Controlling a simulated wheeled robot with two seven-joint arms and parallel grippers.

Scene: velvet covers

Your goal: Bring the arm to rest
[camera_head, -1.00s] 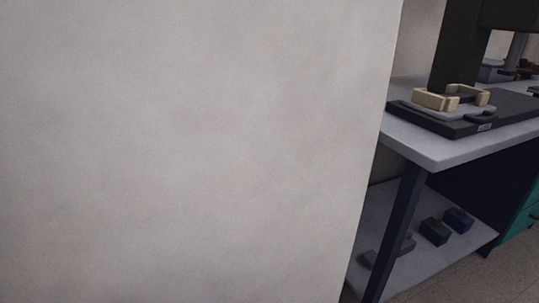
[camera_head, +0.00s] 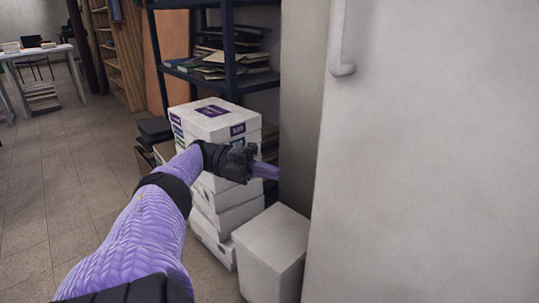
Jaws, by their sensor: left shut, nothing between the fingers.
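My left arm (camera_head: 145,230), in a purple quilted cover with black bands, reaches up from the bottom left of the head view. My left gripper (camera_head: 266,172) is at its end, shut and empty, with its purple fingers pointing right. It is in front of the stacked white boxes and above a plain white box. My right gripper is not in view.
A stack of white boxes (camera_head: 215,120) stands behind the gripper. A plain white box (camera_head: 272,250) stands on the floor below it. A large pale cabinet or panel (camera_head: 430,170) fills the right. A dark shelf (camera_head: 232,60) holds papers. The tiled floor (camera_head: 60,190) at left is clear.

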